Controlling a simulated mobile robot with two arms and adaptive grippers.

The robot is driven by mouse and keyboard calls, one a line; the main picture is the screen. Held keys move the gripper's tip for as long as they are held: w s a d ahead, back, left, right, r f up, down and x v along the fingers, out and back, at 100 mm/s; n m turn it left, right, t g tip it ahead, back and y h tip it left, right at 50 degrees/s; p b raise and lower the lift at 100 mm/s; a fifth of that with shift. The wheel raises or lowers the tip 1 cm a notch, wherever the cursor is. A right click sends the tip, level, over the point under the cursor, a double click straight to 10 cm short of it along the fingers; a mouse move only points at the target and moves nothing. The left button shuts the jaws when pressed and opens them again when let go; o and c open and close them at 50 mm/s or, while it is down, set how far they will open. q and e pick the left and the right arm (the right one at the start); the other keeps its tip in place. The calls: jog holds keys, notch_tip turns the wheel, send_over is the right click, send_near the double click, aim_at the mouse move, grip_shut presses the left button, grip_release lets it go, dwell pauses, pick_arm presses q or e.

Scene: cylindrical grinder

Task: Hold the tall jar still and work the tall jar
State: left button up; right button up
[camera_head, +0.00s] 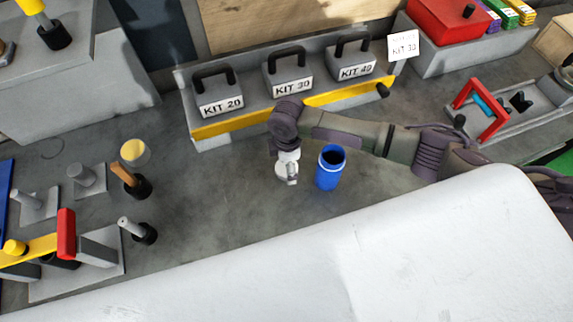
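The tall jar (328,173) is blue with a pale ring near its top and a dark round top. It stands upright on the grey bench, a little right of the middle. My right arm comes in from the right and passes behind the jar. My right gripper (290,175) points down just left of the jar, apart from it in the picture. Its fingers are too small to tell whether they are open or shut. My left gripper is not in view.
Kit boxes with black handles (288,77) sit in a grey rack with a yellow front strip (235,122) behind the jar. Tools and upright pegs (88,178) stand at left. A tray with a red handle (492,124) is at right.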

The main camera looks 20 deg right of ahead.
jog(key=shift+f, duration=0.45)
jog(key=c, duration=0.8)
jog(key=shift+c, duration=0.2)
notch_tip(320, 180, up, 10)
jog(key=b, duration=0.1)
jog(key=shift+b, duration=0.3)
